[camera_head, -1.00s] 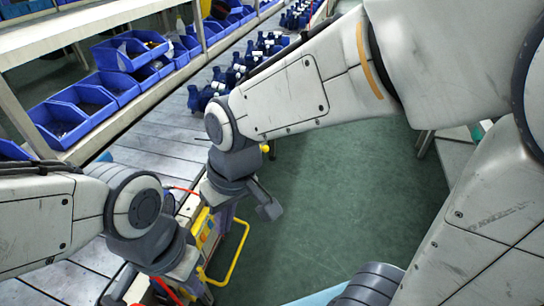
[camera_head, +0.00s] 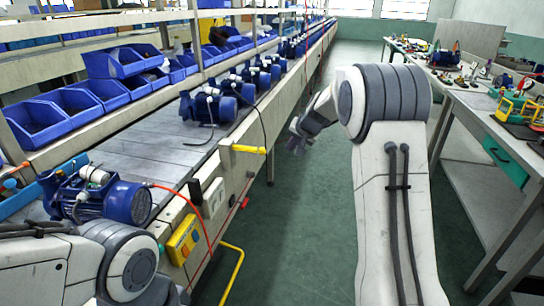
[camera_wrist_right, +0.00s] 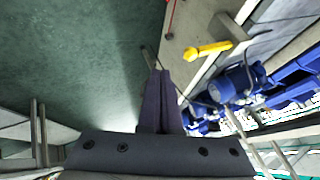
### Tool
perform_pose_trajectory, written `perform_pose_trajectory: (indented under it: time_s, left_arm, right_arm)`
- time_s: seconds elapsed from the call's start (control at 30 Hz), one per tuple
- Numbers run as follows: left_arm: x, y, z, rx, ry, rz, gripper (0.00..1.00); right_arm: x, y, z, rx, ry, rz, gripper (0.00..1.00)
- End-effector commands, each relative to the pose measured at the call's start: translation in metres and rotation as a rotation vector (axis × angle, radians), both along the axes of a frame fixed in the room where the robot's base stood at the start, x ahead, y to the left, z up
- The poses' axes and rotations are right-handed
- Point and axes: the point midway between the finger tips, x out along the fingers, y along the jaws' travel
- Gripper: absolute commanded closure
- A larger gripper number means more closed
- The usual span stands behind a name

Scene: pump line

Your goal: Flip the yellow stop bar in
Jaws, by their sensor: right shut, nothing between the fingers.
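The yellow stop bar (camera_head: 249,149) is on the aisle-side edge of the conveyor, its long side roughly level and its right end pointing toward the aisle. It also shows in the right wrist view (camera_wrist_right: 208,50), above and right of the fingers. My right gripper (camera_head: 297,143) is to the right of the bar, apart from it, over the aisle side. In the right wrist view its fingers (camera_wrist_right: 158,75) are together with nothing between them. My left arm shows at the lower left of the head view, but its gripper is out of the picture.
Blue pumps stand on the conveyor (camera_head: 150,150); the nearest pump (camera_head: 97,195) is at the left with a red hose. A yellow control box (camera_head: 183,240) and yellow rail (camera_head: 232,270) are on the near side. A workbench (camera_head: 480,115) stands right. The green aisle floor is clear.

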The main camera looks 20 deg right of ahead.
Motion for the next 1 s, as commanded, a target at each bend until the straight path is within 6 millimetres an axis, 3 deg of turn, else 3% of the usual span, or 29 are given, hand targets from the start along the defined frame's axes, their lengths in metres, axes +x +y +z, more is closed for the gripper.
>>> perform_pose_trajectory:
  time_s: [0.27,0.73,0.8,1.0]
  left_arm:
    - [0.000,0.000,0.000,0.000,0.000,0.000,1.00]
    - [0.000,0.000,0.004,0.000,0.000,0.000,1.00]
    - [0.000,0.000,0.013,0.000,0.000,0.000,1.00]
    - [0.000,0.000,0.019,0.000,0.000,0.000,1.00]
  right_arm:
    - [0.007,0.003,-0.009,0.001,0.003,0.003,1.00]
    - [0.066,0.009,-0.081,0.001,0.004,0.004,1.00]
    - [0.075,0.019,-0.071,-0.001,0.000,0.007,1.00]
    - [0.088,0.032,-0.069,-0.001,0.003,0.005,1.00]
